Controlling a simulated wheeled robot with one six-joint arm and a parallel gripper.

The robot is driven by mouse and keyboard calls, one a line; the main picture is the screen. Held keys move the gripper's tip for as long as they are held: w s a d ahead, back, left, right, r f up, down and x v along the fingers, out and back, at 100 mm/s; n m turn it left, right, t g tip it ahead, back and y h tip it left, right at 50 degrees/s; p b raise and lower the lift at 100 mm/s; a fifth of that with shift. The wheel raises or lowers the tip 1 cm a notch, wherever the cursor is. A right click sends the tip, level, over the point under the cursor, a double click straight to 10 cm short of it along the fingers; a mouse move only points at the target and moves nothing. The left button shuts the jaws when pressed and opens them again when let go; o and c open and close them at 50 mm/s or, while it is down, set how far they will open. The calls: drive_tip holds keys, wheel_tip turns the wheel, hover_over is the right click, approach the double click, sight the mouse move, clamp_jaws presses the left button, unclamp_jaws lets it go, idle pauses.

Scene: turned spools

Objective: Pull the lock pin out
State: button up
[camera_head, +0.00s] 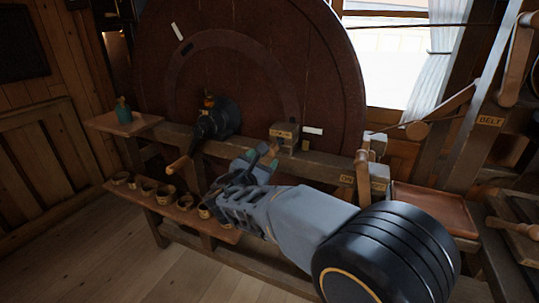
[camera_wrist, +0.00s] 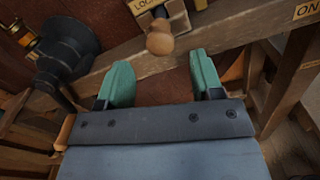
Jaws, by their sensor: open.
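The lock pin's wooden knob (camera_wrist: 160,40) sticks out below a pale block marked LOCK in the wrist view. The lock block (camera_head: 286,133) stands on the wooden beam in the head view, just beyond my gripper (camera_head: 256,158). In the wrist view my gripper (camera_wrist: 163,68) is open, with its two green fingers apart and nothing between them. The knob appears a little beyond the fingertips, roughly centred between them. I cannot tell the remaining distance. The pin's shaft is mostly hidden by the knob.
A large dark red wheel (camera_head: 250,60) stands behind the beam. A black hub with a crank (camera_head: 215,122) is left of my gripper. Several small cups stand on a low shelf (camera_head: 183,213). A lever (camera_head: 362,175) by the ON label is at the right. A green bottle (camera_head: 123,110) stands far left.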

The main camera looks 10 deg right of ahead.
drive_tip(key=v, duration=0.6)
drive_tip(key=shift+s, duration=0.2)
drive_tip(key=shift+a, duration=0.15)
drive_tip(key=s+d+f+m+g+y+p, duration=0.3)
drive_tip(key=s+d+f+m+g+y, duration=0.2)
drive_tip(key=s+f+m+g, duration=0.7)
drive_tip(key=s+d+r+m+y+p, duration=0.2)
drive_tip(key=s+r+m+p, duration=0.1)
drive_tip(key=m, duration=0.4)
drive_tip(key=s+d+r+m+t+y+p, duration=0.1)
drive_tip(key=s+d+r+m+y+p, duration=0.1)
drive_tip(key=r+m+p, duration=0.3)
drive_tip(key=shift+s+d+r+m+y, duration=0.2)
drive_tip(key=shift+s+r+m+y, duration=0.35)
drive_tip(key=shift+m+y, duration=0.3)
